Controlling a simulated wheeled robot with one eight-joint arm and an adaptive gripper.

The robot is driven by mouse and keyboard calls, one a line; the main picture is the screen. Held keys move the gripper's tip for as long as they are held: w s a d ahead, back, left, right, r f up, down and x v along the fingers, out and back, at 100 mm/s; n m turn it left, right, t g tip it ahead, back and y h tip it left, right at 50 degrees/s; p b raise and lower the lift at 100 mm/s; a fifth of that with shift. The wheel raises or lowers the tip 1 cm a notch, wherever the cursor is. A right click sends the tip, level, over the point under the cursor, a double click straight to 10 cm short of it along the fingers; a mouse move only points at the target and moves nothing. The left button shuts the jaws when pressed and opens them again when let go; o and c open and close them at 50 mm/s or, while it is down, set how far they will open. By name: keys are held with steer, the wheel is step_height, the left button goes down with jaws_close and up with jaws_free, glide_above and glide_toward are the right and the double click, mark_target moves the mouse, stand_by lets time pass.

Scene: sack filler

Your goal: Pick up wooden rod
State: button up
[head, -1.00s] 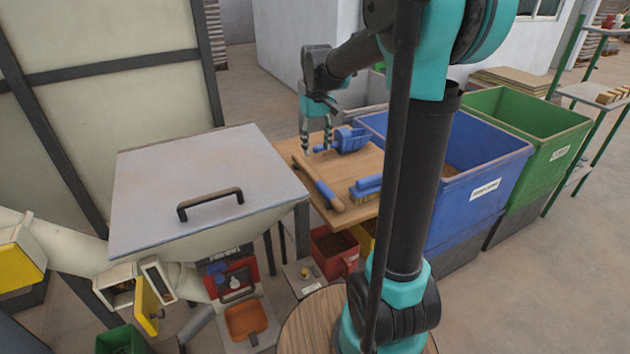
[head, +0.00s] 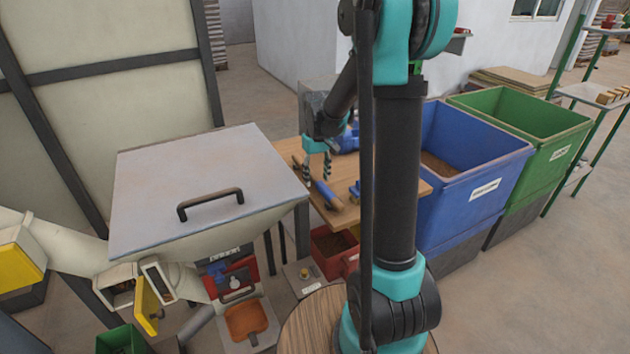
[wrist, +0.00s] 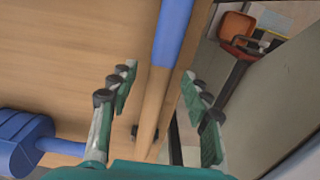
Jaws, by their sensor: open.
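The wooden rod (head: 325,192) with a blue band lies on the wooden table (head: 288,150) near its left edge, partly hidden by my gripper in the head view. My gripper (head: 316,177) points down at the rod, fingers apart. In the wrist view, the rod (wrist: 158,92) runs lengthwise between the two open fingers of my gripper (wrist: 157,90), with gaps on both sides. Its blue band (wrist: 174,30) is toward the top of the picture. I cannot tell whether the fingertips are level with the rod or above it.
A blue scoop (wrist: 28,138) lies left of the rod in the wrist view. A blue brush (head: 354,189) lies right of the rod, partly behind my arm. The lidded hopper (head: 205,185) stands left of the table; a blue bin (head: 475,165) stands to the right.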

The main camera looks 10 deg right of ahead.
steer(key=shift+c, duration=0.6)
jaws_close()
steer(key=shift+r, duration=0.1)
